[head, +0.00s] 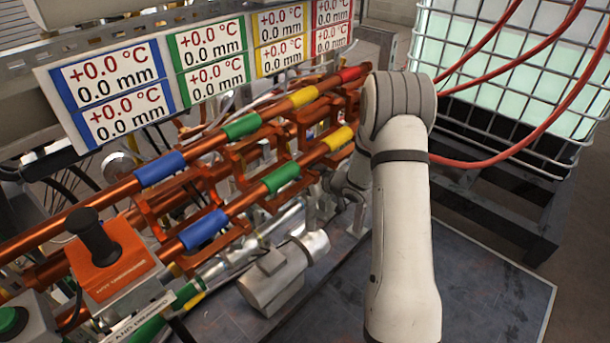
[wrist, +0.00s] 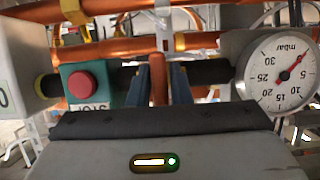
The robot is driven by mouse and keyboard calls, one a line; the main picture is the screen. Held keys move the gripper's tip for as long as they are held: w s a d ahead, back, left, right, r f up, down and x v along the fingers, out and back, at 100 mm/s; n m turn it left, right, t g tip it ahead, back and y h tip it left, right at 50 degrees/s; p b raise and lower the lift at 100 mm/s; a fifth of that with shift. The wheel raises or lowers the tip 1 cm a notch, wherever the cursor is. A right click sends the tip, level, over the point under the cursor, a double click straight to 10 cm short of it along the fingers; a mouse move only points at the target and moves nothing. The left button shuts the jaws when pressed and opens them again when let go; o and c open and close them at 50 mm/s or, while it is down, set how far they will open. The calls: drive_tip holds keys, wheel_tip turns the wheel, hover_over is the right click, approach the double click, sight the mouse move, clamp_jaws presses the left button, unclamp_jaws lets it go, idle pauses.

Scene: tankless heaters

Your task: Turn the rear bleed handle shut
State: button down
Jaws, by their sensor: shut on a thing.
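In the wrist view my gripper (wrist: 159,80) has its two blue-grey fingers on either side of an upright copper-coloured handle (wrist: 158,88). The fingers are closed on this handle, in front of a dark horizontal pipe section. I cannot tell from the picture alone whether it is the rear bleed handle, as no label on it shows. In the head view my arm reaches to the far end of the copper pipes, and its own links hide the gripper and the handle.
A red stop button (wrist: 82,86) on a green box is left of my gripper, and a round mbar gauge (wrist: 280,72) is right. Copper pipes (head: 120,190) with coloured bands run under a display panel (head: 160,75). A caged tank (head: 510,70) and red hoses (head: 560,105) are right.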

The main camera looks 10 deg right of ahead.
drive_tip(key=shift+w+r, duration=0.15)
drive_tip(key=shift+r, duration=0.05)
drive_tip(key=c, duration=1.4)
unclamp_jaws()
drive_tip(key=shift+f, duration=0.15)
drive_tip(key=shift+c, duration=0.2)
drive_tip(key=v, duration=0.8)
drive_tip(key=shift+f, duration=0.1)
